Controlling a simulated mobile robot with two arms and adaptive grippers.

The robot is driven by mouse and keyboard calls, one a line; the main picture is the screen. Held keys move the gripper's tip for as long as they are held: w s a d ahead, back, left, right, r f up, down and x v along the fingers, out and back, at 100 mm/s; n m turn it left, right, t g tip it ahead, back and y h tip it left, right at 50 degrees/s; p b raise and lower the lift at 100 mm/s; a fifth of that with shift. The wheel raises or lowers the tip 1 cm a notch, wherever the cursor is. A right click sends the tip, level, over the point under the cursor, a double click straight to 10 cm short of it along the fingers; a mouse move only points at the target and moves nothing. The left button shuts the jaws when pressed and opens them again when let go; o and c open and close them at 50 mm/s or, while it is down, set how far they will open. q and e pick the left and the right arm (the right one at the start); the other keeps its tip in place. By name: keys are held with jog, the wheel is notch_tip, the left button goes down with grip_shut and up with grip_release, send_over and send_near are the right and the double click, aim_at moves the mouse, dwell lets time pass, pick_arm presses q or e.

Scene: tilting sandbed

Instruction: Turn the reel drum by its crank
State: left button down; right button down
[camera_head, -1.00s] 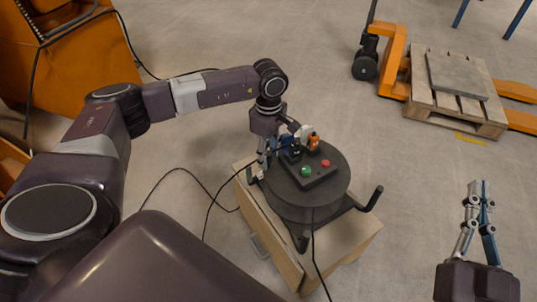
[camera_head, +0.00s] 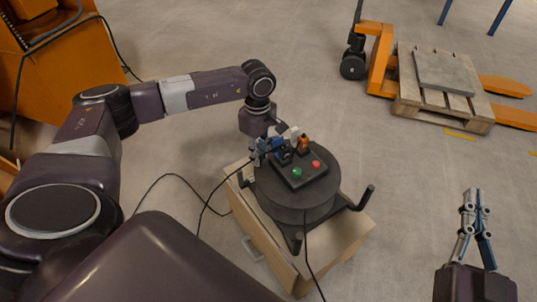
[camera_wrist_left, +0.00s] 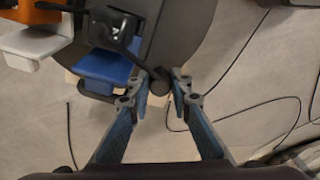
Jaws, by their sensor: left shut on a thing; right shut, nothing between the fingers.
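The reel drum (camera_head: 290,208) is a dark round cylinder lying flat on a dark stand with upright pegs. It also shows as a dark grey disc at the top of the left wrist view (camera_wrist_left: 190,35). My left gripper (camera_wrist_left: 162,78) is at the drum's left edge, shut on a dark rod with a round end (camera_wrist_left: 160,89), apparently the crank handle. In the head view, my left gripper (camera_head: 255,155) and its fingers hide most of this crank. My right gripper (camera_head: 472,194) is shut and empty, at the lower right, well away from the drum.
A black box with green and red buttons (camera_head: 303,172) and blue, white and orange parts sits on the drum. The stand rests on a wooden box (camera_head: 272,252). Black cables trail across the floor. An orange pallet truck (camera_head: 378,60) and wooden pallet (camera_head: 442,108) stand upper right.

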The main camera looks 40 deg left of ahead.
pick_arm(q)
jog(key=shift+w+a, duration=0.1)
jog(key=shift+w, duration=0.15)
jog(key=c, duration=1.7)
grip_release()
jog(key=shift+c, duration=0.2)
jog(key=shift+r, duration=0.1)
notch_tip(320, 180, up, 7)
jog(key=shift+r, duration=0.15)
